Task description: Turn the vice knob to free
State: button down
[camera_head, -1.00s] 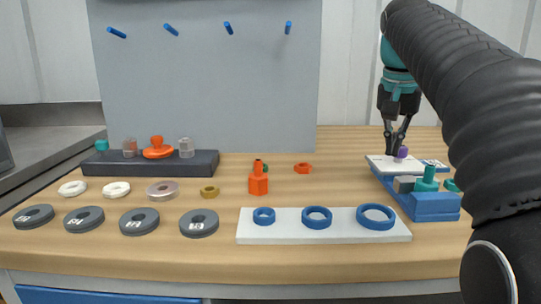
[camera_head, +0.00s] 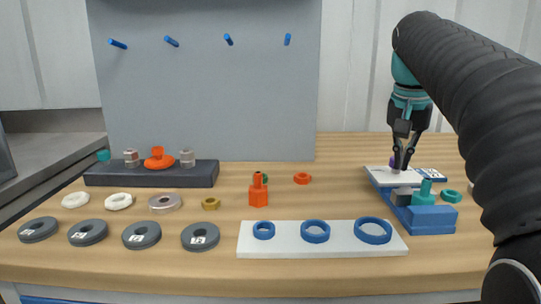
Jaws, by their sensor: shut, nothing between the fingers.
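The blue vice (camera_head: 432,221) stands at the right of the bench, with a grey block and a teal upright part (camera_head: 424,193) on it. A white plate (camera_head: 384,176) lies at its far end and carries a small purple knob (camera_head: 394,161). My gripper (camera_head: 402,166) points down over this plate, its fingers close together right beside the purple knob. The fingers are shut and partly cover the knob. Whether they touch it, and which way the knob is turned, I cannot tell.
A white board (camera_head: 322,249) with several blue rings lies at the front. Grey discs (camera_head: 141,236), pale rings and an orange bottle-like piece (camera_head: 258,194) stand to the left. A dark rack (camera_head: 205,175) is behind them, below a grey pegboard (camera_head: 210,90). My arm covers the right side.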

jog(key=shift+d, duration=0.2)
dwell(0.5)
jog(key=shift+s, duration=0.15)
jog(key=shift+s, duration=0.25)
jog(key=w+p+v, duration=0.1)
jog(key=v, duration=0.4)
jog(key=shift+d+r, duration=0.25)
jog(key=shift+r, duration=0.3)
